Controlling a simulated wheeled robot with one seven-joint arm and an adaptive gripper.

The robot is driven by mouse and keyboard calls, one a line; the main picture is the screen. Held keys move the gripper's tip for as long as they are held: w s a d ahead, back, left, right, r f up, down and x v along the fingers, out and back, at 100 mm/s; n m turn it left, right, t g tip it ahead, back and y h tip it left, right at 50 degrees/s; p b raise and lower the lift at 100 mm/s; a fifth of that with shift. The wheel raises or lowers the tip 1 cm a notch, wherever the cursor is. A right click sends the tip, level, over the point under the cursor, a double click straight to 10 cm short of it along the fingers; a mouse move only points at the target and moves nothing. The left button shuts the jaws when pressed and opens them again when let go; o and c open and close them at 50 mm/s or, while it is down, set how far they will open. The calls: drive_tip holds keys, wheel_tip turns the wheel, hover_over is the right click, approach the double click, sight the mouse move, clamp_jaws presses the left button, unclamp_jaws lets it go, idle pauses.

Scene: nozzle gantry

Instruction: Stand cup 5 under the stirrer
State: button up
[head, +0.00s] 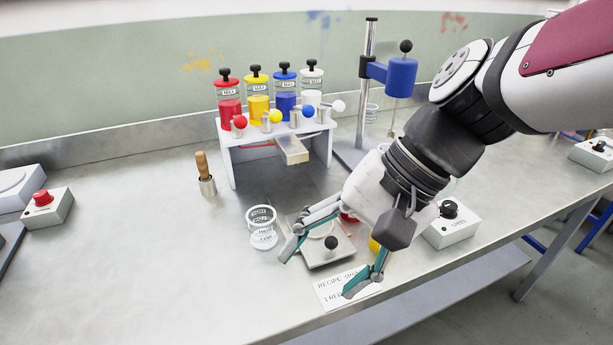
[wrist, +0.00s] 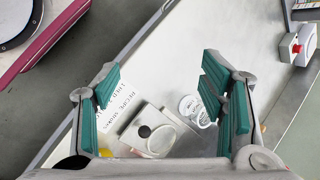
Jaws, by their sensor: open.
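The stirrer (head: 400,78) is a blue motor head on a steel post at the back, with a thin shaft hanging over its grey base. A clear cup (head: 261,214) with dark lettering stands on the bench left of the small steel plate unit; its number is too small to read. It also shows in the wrist view (wrist: 201,119). My gripper (head: 318,273) is open with nothing between its teal fingers, above the front of the plate unit (head: 328,255) and the recipe card. In the wrist view the gripper (wrist: 160,92) has the card below it. My wrist hides part of the bench.
A white gantry (head: 228,150) holds red, yellow, blue and white dispensers. A wooden-handled tool (head: 204,172) stands left of it. The recipe card (head: 340,288) lies in front. A knob box (head: 452,224) is at right, a red-button box (head: 47,207) at left. The left-middle bench is clear.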

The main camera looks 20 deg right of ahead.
drive_tip(key=s+d+n+h, duration=0.6)
drive_tip(key=s+n, duration=0.1)
drive_tip(key=shift+d+n, duration=0.15)
drive_tip(key=shift+n, duration=0.25)
wheel_tip(320, 180, up, 13)
drive_tip(key=t+p, duration=0.2)
drive_tip(key=p, duration=1)
drive_tip(key=shift+d+r+t, duration=0.2)
drive_tip(key=shift+t, duration=0.1)
